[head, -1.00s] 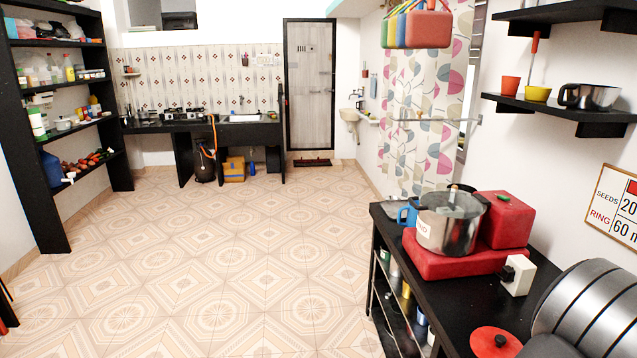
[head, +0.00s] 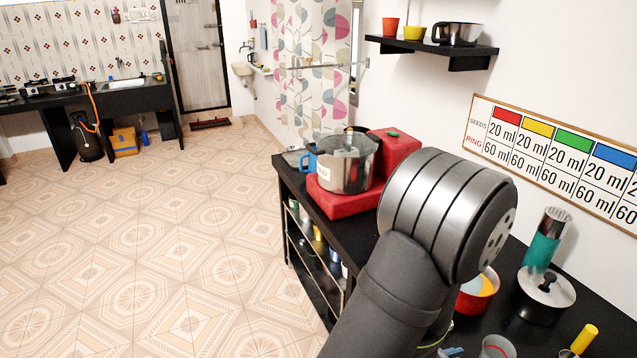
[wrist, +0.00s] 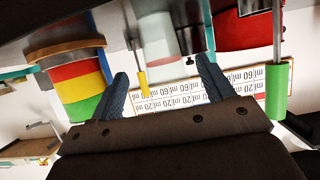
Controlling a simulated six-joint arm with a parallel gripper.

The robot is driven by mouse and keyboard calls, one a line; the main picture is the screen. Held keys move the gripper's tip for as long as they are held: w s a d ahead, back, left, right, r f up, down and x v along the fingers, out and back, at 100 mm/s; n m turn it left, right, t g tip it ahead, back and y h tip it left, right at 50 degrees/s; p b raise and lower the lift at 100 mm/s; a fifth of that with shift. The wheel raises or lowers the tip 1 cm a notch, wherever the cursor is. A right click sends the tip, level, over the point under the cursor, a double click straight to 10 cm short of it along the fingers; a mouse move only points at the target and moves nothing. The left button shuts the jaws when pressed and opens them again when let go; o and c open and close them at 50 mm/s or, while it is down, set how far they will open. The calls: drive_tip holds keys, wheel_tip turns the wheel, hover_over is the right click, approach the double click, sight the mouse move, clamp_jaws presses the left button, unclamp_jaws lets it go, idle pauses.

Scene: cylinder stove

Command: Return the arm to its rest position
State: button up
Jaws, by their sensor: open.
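My gripper (wrist: 163,70) shows in the wrist view as two blue fingers spread well apart. It is open, with nothing held between the fingers. A yellow-handled tool (wrist: 143,78) shows beyond the gap, apart from the fingers as far as I can tell. In the head view my thick grey arm rises over the black counter (head: 300,190) and covers part of it. I cannot clearly make out the gripper there. The wrist view is upside down, with the measure chart's (wrist: 180,92) text inverted.
A steel pot (head: 346,168) stands on a red stove (head: 330,202) left of my arm. A lidded black pot (head: 545,295), an orange-filled red bowl (head: 480,292) and a teal-banded cylinder (head: 545,245) are to its right. A shelf (head: 430,48) hangs above. The tiled floor (head: 190,220) is clear.

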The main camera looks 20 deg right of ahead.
sight(505, 350)
drive_tip(key=x, duration=0.8)
drive_tip(key=shift+d+f, duration=0.1)
drive_tip(key=shift+d, duration=0.25)
drive_tip(key=shift+r, duration=1.95)
drive_tip(key=o, duration=0.6)
